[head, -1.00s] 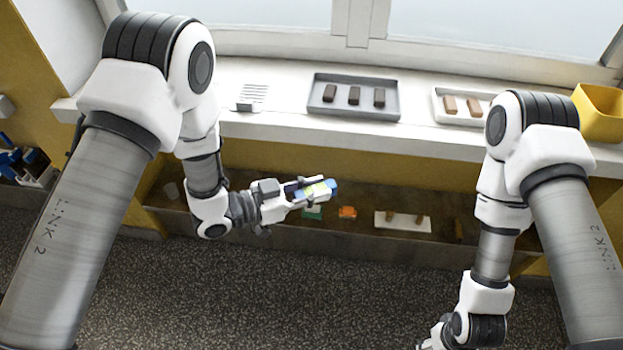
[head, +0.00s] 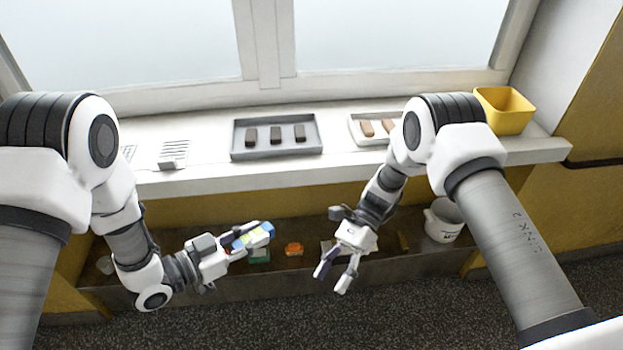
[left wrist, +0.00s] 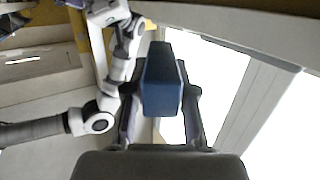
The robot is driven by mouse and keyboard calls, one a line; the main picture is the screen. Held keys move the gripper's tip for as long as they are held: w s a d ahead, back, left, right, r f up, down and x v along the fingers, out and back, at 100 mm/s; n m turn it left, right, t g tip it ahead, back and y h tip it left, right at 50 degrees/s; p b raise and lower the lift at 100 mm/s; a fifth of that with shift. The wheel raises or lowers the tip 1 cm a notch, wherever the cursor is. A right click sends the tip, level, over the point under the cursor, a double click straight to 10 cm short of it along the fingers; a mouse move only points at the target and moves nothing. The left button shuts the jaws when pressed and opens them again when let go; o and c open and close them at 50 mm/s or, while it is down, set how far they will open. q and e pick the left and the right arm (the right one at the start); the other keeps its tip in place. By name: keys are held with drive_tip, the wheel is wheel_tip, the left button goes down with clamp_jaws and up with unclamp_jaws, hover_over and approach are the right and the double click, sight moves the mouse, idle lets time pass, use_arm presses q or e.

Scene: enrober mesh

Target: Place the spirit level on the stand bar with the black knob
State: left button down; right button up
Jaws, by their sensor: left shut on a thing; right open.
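The spirit level (head: 260,233) is a blue bar with a yellow-green part, held over the lower shelf. My left gripper (head: 240,240) is shut on it. In the left wrist view, the level (left wrist: 162,85) shows as a dark blue block between the fingers of my left gripper (left wrist: 160,105). My right gripper (head: 334,274) is open and empty, its fingers pointing down in front of the lower shelf. I cannot make out a stand bar with a black knob in these views.
The window sill bears two slatted white pieces (head: 174,153), a grey tray (head: 236,140) with dark bars, a white tray (head: 354,128) with brown bars and a yellow bin (head: 505,110). The lower shelf (head: 200,275) holds an orange piece (head: 294,249), a green piece (head: 259,257) and a white bucket (head: 444,222).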

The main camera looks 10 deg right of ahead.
drive_tip(key=n+t+y, duration=0.2)
approach(266, 227)
drive_tip(key=w+d, duration=0.2)
drive_tip(key=d, duration=0.1)
drive_tip(key=x, duration=0.8)
drive_tip(key=r+x, duration=0.1)
drive_tip(key=x, duration=0.2)
drive_tip(key=shift+s+a, duration=0.4)
drive_tip(key=shift+a, duration=0.1)
drive_tip(key=c, duration=0.8)
drive_tip(key=o, duration=0.8)
